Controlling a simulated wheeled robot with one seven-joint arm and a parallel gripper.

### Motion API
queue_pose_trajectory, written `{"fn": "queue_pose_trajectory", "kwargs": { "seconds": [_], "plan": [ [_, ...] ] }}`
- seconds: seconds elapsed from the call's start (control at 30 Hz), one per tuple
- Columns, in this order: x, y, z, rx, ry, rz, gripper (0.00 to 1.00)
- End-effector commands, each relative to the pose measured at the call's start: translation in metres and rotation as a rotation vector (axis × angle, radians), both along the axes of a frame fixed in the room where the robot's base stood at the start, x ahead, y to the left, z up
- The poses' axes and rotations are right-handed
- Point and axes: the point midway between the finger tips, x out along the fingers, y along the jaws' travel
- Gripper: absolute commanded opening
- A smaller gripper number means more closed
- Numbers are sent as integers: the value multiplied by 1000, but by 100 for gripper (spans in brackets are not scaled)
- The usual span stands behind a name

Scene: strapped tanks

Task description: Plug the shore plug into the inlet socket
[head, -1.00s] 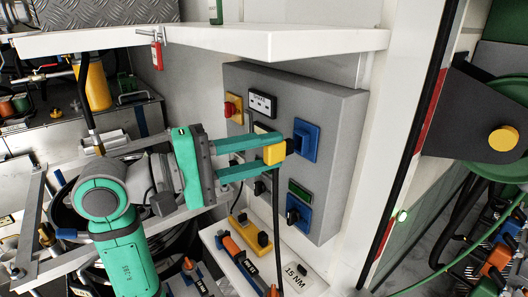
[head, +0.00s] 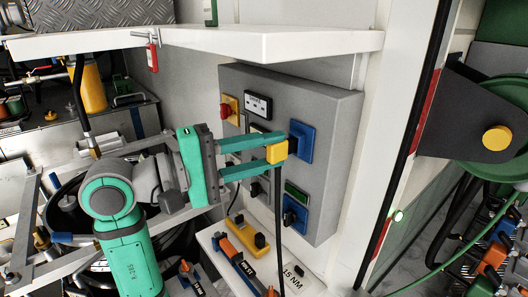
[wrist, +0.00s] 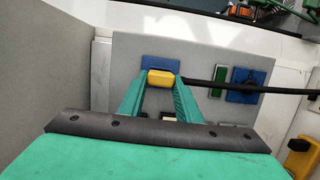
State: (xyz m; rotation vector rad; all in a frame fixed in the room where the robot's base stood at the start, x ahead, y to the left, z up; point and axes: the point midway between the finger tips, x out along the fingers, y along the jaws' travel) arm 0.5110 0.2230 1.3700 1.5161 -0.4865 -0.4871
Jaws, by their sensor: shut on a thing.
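My gripper (head: 272,155) is shut on the yellow shore plug (head: 277,152), which has a black cable hanging from it. In the wrist view the plug (wrist: 161,78) sits between my two green fingertips, with its cable running off to the right. The plug is in front of a blue plate (head: 306,143) on the grey panel, and its black front end meets the dark inlet socket (head: 294,146) there. The socket opening is hidden by the plug, so how deep it sits cannot be told. The blue plate (wrist: 160,60) also shows behind the plug in the wrist view.
The grey panel (head: 340,130) also carries a red knob (head: 226,111), a meter (head: 258,106), a green display (head: 296,190) and a lower blue-plated switch (head: 294,215). A white shelf (head: 270,45) overhangs it. Tools lie on a white ledge (head: 262,283) below.

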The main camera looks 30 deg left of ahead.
Motion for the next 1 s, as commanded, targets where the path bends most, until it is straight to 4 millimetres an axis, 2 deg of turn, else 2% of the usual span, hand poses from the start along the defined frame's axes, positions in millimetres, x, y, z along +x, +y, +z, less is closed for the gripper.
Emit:
{"fn": "queue_pose_trajectory", "kwargs": {
  "seconds": [0.7,0.73,0.8,1.0],
  "plan": [
    [14,-6,0,0,0,-1,0],
    [14,-6,0,-1,-1,0,38],
    [14,-6,0,0,0,0,52],
    [14,-6,0,0,0,0,52]
  ]
}}
